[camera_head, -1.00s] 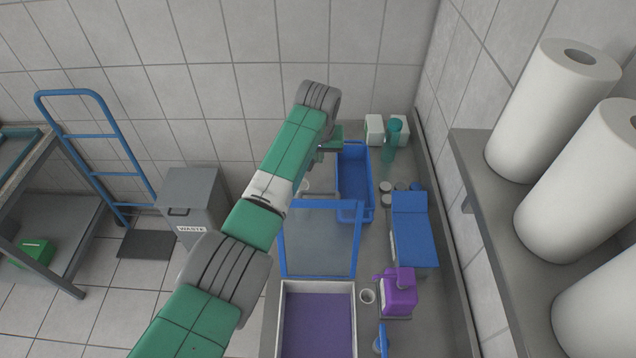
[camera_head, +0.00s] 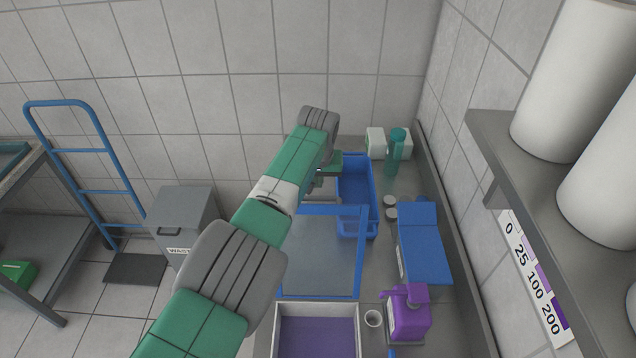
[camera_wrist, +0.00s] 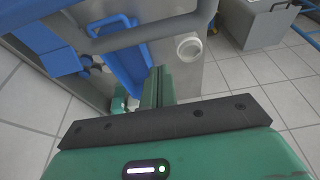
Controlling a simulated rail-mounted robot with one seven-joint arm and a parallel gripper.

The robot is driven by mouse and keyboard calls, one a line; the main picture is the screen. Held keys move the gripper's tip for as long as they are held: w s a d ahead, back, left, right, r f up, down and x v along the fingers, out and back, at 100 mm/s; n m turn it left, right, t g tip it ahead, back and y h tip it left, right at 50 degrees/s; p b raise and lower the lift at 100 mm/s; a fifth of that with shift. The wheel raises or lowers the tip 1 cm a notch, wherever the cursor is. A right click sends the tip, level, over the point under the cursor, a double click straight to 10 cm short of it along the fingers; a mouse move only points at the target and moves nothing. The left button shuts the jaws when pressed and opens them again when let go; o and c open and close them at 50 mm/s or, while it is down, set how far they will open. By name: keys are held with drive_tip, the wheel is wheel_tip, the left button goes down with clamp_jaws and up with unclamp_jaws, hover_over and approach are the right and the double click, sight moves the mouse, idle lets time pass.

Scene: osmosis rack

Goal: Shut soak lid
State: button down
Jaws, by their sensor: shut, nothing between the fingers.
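The soak lid is a clear panel in a blue frame (camera_head: 363,262), raised open at the far end of the soak tray in the head view. The soak tray (camera_head: 281,314) has a pale rim, is filled with purple, and its top is uncovered. My gripper is at the far end of the bench, beyond the lid and beside the blue bin (camera_head: 372,185), mostly hidden by my arm in the head view. In the wrist view my gripper (camera_wrist: 157,88) is shut and empty, apart from the lid as far as I can tell.
A teal bottle (camera_head: 394,155) stands at the back. A shelf (camera_head: 500,135) with paper rolls juts out at right. A waste bin (camera_head: 185,220) stands left.

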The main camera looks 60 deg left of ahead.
drive_tip(key=shift+s+d+r+p, duration=0.25)
drive_tip(key=shift+s+d+p, duration=0.2)
drive_tip(key=shift+d+p, duration=0.55)
drive_tip(key=shift+s+d+r+p, duration=0.25)
drive_tip(key=shift+s+d+p, duration=0.25)
drive_tip(key=shift+p, duration=0.8)
drive_tip(key=shift+w+d, duration=0.1)
